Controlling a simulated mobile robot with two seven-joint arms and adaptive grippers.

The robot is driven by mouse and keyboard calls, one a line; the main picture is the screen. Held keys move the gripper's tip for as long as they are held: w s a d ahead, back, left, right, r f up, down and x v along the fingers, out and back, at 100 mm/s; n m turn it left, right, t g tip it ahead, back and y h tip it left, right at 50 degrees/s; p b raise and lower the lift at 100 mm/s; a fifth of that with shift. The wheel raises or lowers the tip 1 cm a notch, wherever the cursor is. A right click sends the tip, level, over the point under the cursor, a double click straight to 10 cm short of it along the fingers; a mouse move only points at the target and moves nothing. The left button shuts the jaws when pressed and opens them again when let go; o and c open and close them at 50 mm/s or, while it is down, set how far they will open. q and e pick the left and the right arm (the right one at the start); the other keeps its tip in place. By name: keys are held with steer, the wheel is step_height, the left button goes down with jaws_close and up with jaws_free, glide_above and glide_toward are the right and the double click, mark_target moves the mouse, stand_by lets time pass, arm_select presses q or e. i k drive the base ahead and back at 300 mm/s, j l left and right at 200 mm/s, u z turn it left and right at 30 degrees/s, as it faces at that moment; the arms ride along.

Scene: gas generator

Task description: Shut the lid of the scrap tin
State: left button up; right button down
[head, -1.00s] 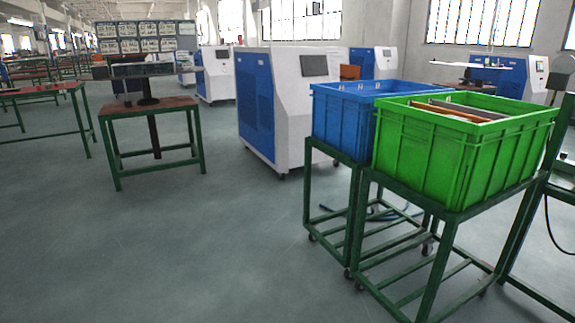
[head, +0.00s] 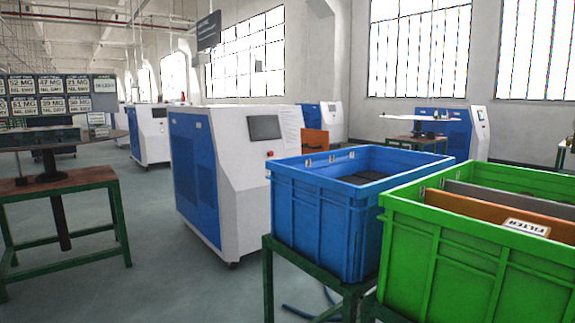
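I see no scrap tin or lid that I can make out in the head view. Neither of my grippers is in the picture. A blue crate (head: 322,214) stands on a green metal stand, with dark items inside it. A green crate (head: 468,262) stands to its right and nearer, cut off by the right edge. It holds an orange-brown panel with a label reading FILTER (head: 527,227) and a grey panel.
A blue and white machine (head: 235,165) stands behind the blue crate. A table (head: 60,185) with a round top above it is at left, before a board of signs (head: 50,92). Clear floor (head: 155,280) lies between the table and crates.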

mark_target(313, 141)
steer(key=i+j+z, duration=0.2)
steer(key=i+z, duration=0.2)
steer(key=i+j+z, duration=0.1)
steer(key=z, duration=0.3)
steer(key=j+z, duration=0.4)
steer(key=i+j+z, duration=0.1)
steer(key=z, duration=0.3)
steer(key=k+j+z, duration=0.1)
steer(key=j+z, duration=0.4)
steer(key=j, duration=1.25)
steer(key=k+j+z, duration=0.1)
steer(key=j, duration=0.5)
